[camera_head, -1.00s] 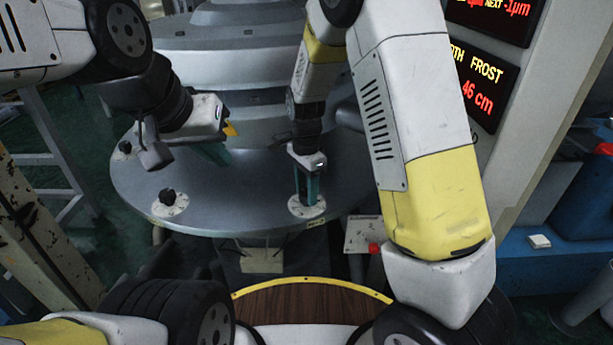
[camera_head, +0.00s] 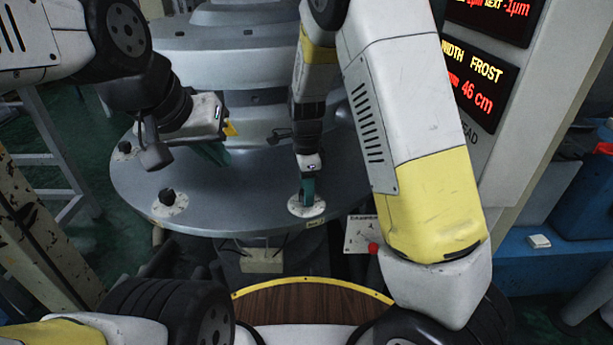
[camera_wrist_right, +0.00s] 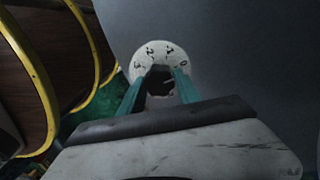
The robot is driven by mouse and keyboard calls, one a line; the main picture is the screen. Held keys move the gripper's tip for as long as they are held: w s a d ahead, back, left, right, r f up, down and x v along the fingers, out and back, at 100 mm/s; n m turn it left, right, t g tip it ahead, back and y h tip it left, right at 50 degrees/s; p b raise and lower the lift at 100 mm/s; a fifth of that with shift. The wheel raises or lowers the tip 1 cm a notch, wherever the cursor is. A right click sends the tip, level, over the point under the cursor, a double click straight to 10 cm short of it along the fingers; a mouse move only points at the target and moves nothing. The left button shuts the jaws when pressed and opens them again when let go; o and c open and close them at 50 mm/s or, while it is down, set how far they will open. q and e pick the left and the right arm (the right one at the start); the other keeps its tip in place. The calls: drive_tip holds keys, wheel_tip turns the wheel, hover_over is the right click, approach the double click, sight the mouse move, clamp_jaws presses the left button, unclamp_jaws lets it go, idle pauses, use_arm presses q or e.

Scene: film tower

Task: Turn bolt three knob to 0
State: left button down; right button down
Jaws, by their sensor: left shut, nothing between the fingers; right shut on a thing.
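A white round dial plate (camera_head: 294,209) lies on the grey round platform under my right gripper (camera_head: 307,194). In the right wrist view the dial (camera_wrist_right: 150,52) shows the marks 3, 2, 1 and 0. A black knob (camera_wrist_right: 160,80) stands at its centre, between the green fingers of my right gripper (camera_wrist_right: 160,88), which are shut on it. Part of the knob is hidden by the gripper body. Which mark the knob points at is hard to tell. My left gripper (camera_head: 214,152) is shut and empty above the platform, left of the dial.
Another black knob (camera_head: 167,197) on a white dial is at the platform's front left, and one more (camera_head: 125,147) is at its left edge. The grey platform (camera_head: 235,205) is bare between the dials. Red-and-yellow displays (camera_head: 474,80) hang at the right.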

drive_tip(key=c, duration=0.9)
unclamp_jaws()
drive_tip(key=shift+o, duration=0.2)
wheel_tip(320, 180, up, 8)
drive_tip(key=shift+w+f, duration=0.1)
drive_tip(key=shift+w, duration=0.05)
